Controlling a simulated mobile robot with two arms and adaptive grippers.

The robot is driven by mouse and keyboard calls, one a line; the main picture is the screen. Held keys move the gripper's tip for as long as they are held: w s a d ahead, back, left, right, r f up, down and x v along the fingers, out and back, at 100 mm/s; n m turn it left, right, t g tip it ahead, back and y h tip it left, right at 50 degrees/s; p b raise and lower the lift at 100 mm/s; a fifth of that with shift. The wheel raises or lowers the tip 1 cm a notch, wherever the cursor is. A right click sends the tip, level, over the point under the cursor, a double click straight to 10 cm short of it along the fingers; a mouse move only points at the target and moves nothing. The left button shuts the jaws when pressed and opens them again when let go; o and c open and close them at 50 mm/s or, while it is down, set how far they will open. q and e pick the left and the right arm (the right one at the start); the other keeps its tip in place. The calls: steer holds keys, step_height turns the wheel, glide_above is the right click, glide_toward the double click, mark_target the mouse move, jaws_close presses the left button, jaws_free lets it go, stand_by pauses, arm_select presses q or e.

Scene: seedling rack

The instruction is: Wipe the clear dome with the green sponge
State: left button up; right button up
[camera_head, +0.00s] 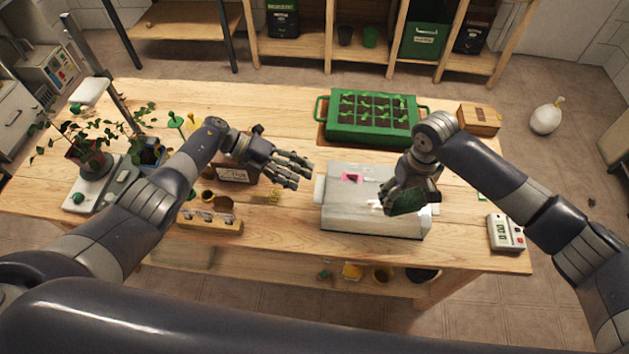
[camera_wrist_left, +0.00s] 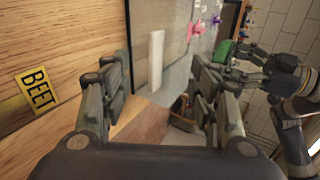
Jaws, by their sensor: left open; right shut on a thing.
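The clear dome (camera_head: 338,212) is a boxy, see-through cover lying on the table, with a white handle on its left end. It shows in the left wrist view (camera_wrist_left: 178,78), with pink and purplish marks on or under it. My right gripper (camera_head: 402,192) is shut on the green sponge (camera_head: 408,203) over the dome's right half. I cannot tell if the sponge touches the dome. The sponge also shows in the left wrist view (camera_wrist_left: 223,50). My left gripper (camera_head: 300,172) is open and empty, left of the dome near its handle end.
A green seedling tray (camera_head: 335,128) stands behind the dome. A scale or meter (camera_head: 505,233) lies right of it and a wooden box (camera_head: 478,118) stands back right. A wooden holder with pots (camera_head: 212,222), a labelled box and a potted plant (camera_head: 92,155) fill the left.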

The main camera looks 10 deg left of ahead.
mark_target(322, 186)
arm_select(q)
steer(key=x, duration=0.5)
steer(key=shift+w+d+f, duration=0.1)
steer(key=shift+d, duration=0.25)
steer(key=shift+x, duration=0.75)
